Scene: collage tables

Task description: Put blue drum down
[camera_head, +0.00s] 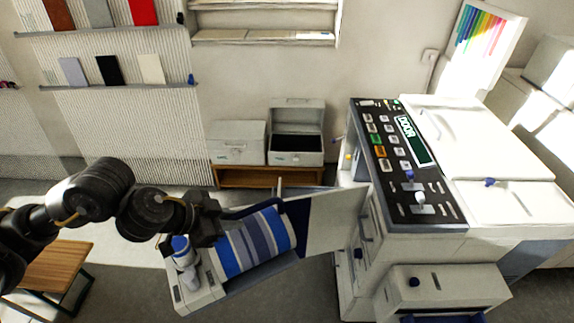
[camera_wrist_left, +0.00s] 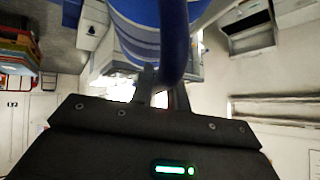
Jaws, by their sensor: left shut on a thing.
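The blue drum (camera_head: 256,243) is a cylinder with blue, grey and white stripes and a dark blue handle, in the middle of the head view. My left gripper (camera_head: 220,216) is shut on its handle at the drum's left end. In the left wrist view the handle (camera_wrist_left: 173,40) runs down between the fingers of the left gripper (camera_wrist_left: 165,92), and the striped drum (camera_wrist_left: 140,38) shows behind it. The drum overlaps a pale open drawer-like unit (camera_head: 203,298); I cannot tell whether it rests there or hangs above it. My right gripper is out of view.
A large white copier-like machine (camera_head: 400,245) with a button panel (camera_head: 405,165) stands at the right. A pale open panel (camera_head: 330,221) is beside the drum. Two white boxes (camera_head: 237,141) (camera_head: 297,143) stand on a wooden shelf behind. A wooden stool (camera_head: 55,264) is at lower left.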

